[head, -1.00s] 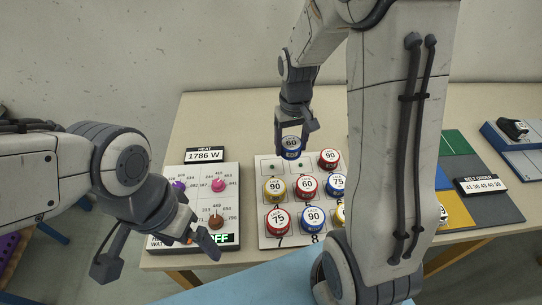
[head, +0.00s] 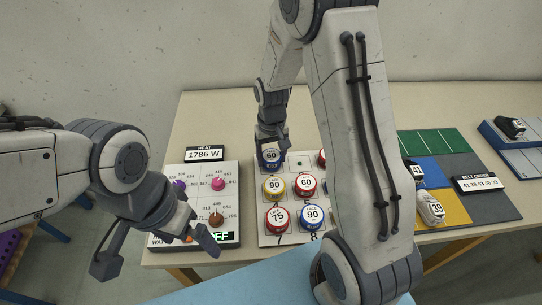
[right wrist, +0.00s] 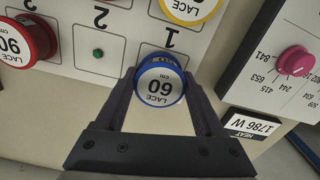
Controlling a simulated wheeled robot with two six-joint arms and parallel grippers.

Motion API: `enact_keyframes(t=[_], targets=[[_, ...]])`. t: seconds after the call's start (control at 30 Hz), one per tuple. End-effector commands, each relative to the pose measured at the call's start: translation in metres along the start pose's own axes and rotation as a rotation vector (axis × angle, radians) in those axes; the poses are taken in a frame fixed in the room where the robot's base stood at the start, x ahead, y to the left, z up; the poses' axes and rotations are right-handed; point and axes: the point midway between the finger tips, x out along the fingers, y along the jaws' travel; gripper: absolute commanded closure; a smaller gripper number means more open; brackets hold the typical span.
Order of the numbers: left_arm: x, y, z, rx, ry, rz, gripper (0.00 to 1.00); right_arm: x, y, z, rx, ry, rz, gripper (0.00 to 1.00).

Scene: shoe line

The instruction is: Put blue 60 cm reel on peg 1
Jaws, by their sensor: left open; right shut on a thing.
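The blue 60 cm reel (head: 270,156) is at the back left corner of the white peg board (head: 265,233). My right gripper (head: 271,137) is shut on it from behind. In the right wrist view the blue reel (right wrist: 160,82) sits between the two fingers, label up, beside the printed number 1. Peg 1 itself is hidden, and I cannot tell whether the reel is on it or just above it. My left gripper (head: 160,250) is open and empty at the front left, over the edge of the heat panel.
A yellow 90 reel (head: 274,187) and a red 60 reel (head: 306,185) stand in the row in front. Spot 2 shows a bare green peg (right wrist: 97,54). The heat panel (head: 228,180) with knobs is close on the left. Shoes (head: 431,208) lie on coloured mats at right.

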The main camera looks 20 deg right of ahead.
Motion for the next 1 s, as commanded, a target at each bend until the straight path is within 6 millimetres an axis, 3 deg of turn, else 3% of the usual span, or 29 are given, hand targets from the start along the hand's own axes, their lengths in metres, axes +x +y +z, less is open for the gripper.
enact_keyframes(t=[0.33,0.37,0.4,0.43,0.73,0.87,1.0], targets=[[0.006,-0.001,0.0,0.0,0.0,0.0,0.0,0.012,0.0,0.0,0.0,-0.001,0.0,0.85],[0.006,0.0,0.0,0.0,0.0,0.0,0.0,0.011,0.0,0.0,0.0,-0.001,0.0,0.22],[0.005,0.0,0.0,0.0,0.0,0.0,0.0,0.01,0.0,0.0,0.0,-0.001,0.0,0.06],[0.005,0.0,0.0,0.0,0.0,0.0,0.0,0.01,0.0,0.0,0.0,-0.001,0.0,0.0],[0.002,0.0,0.0,0.0,0.0,0.0,0.0,0.005,0.0,0.0,0.0,0.0,0.0,0.0],[-0.001,0.0,0.0,0.0,0.0,0.0,0.0,-0.01,0.0,-0.001,0.0,0.004,0.0,0.0],[-0.001,0.0,0.0,0.0,0.0,0.0,0.0,-0.04,0.0,-0.001,0.0,0.007,0.0,0.0]])
